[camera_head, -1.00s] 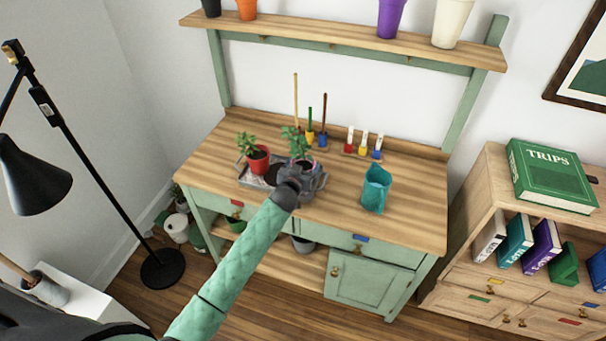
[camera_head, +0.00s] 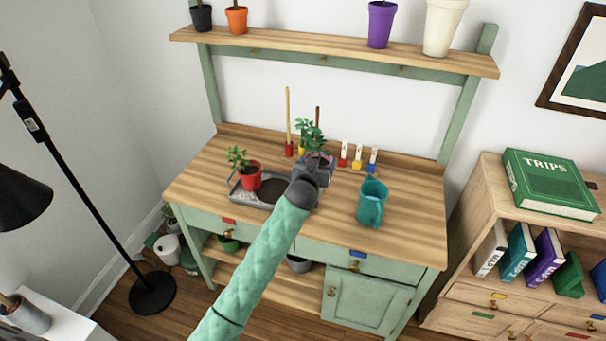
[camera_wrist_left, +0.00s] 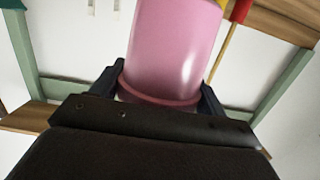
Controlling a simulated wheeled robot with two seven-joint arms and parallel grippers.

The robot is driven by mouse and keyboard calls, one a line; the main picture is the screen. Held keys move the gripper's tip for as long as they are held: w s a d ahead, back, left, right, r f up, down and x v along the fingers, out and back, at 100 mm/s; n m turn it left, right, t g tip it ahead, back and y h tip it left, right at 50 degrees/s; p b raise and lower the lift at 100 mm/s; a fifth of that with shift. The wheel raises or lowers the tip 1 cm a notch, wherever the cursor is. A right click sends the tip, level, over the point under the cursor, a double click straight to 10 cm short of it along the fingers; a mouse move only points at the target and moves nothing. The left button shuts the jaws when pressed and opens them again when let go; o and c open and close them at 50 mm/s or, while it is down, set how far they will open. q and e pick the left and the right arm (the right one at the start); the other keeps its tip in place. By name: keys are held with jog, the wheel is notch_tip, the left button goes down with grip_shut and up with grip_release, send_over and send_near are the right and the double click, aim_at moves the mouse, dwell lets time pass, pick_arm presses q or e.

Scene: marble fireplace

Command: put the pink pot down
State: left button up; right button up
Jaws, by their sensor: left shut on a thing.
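My left gripper (camera_head: 315,172) reaches over the wooden potting bench (camera_head: 225,155) and is shut on the pink pot. The pink pot (camera_wrist_left: 172,50) fills the upper middle of the left wrist view, with a dark finger on each side of its rim. In the head view a green plant (camera_head: 311,136) rises from it, and the pot itself is mostly hidden by my gripper. I cannot tell whether the pot touches the bench. My right gripper is not in view.
A teal pitcher (camera_head: 372,203) stands to the right. Small coloured tools (camera_head: 357,156) stand behind. A shelf (camera_head: 330,52) with pots runs above.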

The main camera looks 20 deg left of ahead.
aim_at(331, 159)
pick_arm(q)
jog(key=d, duration=0.1)
jog(key=d+r, duration=0.1)
jog(key=w+d+r+b, duration=0.1)
jog(key=d, duration=0.1)
jog(key=shift+r, duration=0.15)
notch_tip(331, 159, up, 9)
jog(key=s, duration=0.3)
jog(key=s+a, duration=0.3)
jog(key=s, duration=0.2)
jog(key=s+a+f, duration=0.2)
jog(key=s+f, duration=0.5)
jog(key=s+a+f, duration=0.3)
jog(key=s+f, duration=0.5)
jog(key=shift+y, duration=0.3)
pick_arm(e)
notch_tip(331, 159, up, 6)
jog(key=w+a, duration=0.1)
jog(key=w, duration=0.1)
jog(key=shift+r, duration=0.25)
pick_arm(q)
jog(key=shift+s, duration=0.15)
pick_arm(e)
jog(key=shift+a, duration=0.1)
